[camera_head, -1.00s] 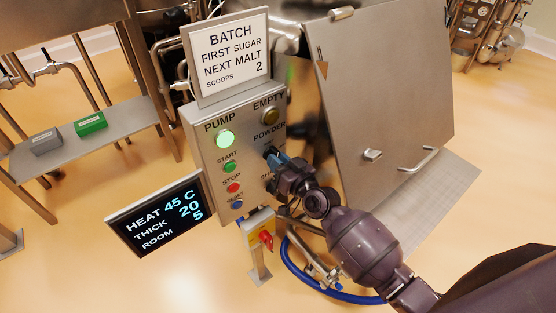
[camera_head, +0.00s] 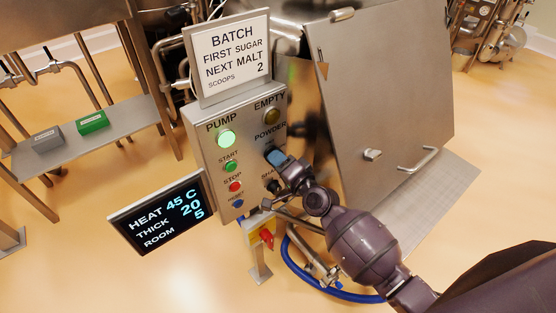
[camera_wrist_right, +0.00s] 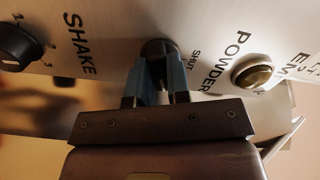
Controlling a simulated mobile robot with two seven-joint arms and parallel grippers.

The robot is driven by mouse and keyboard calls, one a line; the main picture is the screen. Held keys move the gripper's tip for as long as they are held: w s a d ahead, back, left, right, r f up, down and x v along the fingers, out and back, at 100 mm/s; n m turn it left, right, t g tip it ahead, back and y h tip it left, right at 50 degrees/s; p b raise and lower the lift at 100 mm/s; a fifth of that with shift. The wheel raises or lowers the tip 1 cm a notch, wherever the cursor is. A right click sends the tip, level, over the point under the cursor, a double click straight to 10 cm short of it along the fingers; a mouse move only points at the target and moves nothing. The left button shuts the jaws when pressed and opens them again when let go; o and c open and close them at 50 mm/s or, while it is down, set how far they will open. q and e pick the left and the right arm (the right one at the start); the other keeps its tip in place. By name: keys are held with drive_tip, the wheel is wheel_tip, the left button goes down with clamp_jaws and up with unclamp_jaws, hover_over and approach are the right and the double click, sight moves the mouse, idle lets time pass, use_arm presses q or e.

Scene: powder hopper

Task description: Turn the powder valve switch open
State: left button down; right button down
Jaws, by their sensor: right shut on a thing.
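The powder valve switch is a dark round knob under the POWDER label on the steel control panel (camera_head: 208,122). In the right wrist view the switch (camera_wrist_right: 158,47) shows between the blue fingers, with the word SHUT beside it. My right gripper (camera_head: 277,157) is shut on the switch, fingertips close to the panel face. It also shows in the right wrist view (camera_wrist_right: 160,75). The fingers hide most of the knob, so I cannot tell which way its pointer faces. My left gripper is not in view.
The SHAKE knob (camera_wrist_right: 20,45) is just below the switch on the panel. The EMPTY lamp (camera_head: 271,116) is above, and the PUMP lamp (camera_head: 225,138) glows green. A large steel hopper panel (camera_head: 390,105) stands right. A red switch (camera_head: 267,237) and blue hose (camera_head: 330,293) are below.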

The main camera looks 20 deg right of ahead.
drive_tip(key=shift+m, duration=2)
drive_tip(key=c, duration=1.1)
unclamp_jaws()
drive_tip(key=shift+s, duration=0.15)
drive_tip(key=v, duration=1)
drive_tip(key=shift+s+d+r+b, duration=0.15)
drive_tip(key=shift+s+b, duration=0.1)
drive_tip(key=shift+b, duration=0.15)
